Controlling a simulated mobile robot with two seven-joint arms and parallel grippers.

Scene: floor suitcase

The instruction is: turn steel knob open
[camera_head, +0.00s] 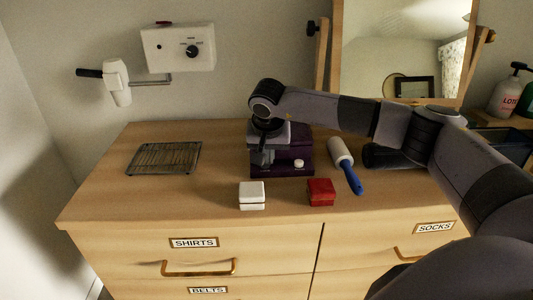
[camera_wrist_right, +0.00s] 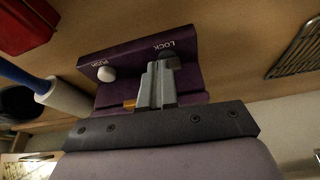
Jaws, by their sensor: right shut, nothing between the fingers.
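A dark purple box (camera_head: 293,143) stands on the dresser top, with a white button (camera_head: 299,163) on its front. In the right wrist view the box (camera_wrist_right: 122,53) carries the words PUSH and LOCK, with the white button (camera_wrist_right: 106,74) under PUSH. A small dark grey knob (camera_wrist_right: 169,57) shows by LOCK, partly hidden behind my fingertips. My right gripper (camera_head: 262,160) is in front of the left part of the box. Its grey fingers (camera_wrist_right: 155,80) are shut together and empty, close to the knob; I cannot tell whether they touch it. My left gripper is not in view.
A white box (camera_head: 252,194) and a red box (camera_head: 321,192) sit in front of the purple box. A blue-handled lint roller (camera_head: 344,165) lies to its right. A wire rack (camera_head: 164,158) lies at left. A white wall unit (camera_head: 178,48) holds a dryer-like tool (camera_head: 117,84).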

